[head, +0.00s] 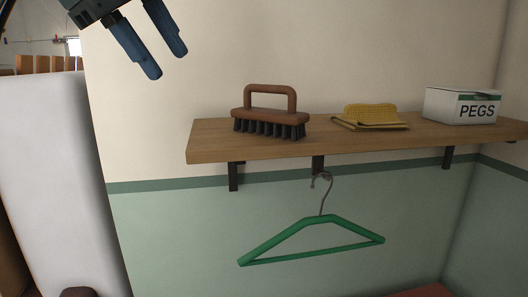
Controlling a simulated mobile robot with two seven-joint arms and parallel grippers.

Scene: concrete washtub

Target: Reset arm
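My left gripper (168,66) is at the top left of the head view, in front of the cream wall. Its two dark blue fingers point down and to the right, with a clear gap and nothing between them. It is above and to the left of the wooden shelf (345,141) and touches nothing that I can see. My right gripper is not in the head view.
A white upright surface (60,180) is at left.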

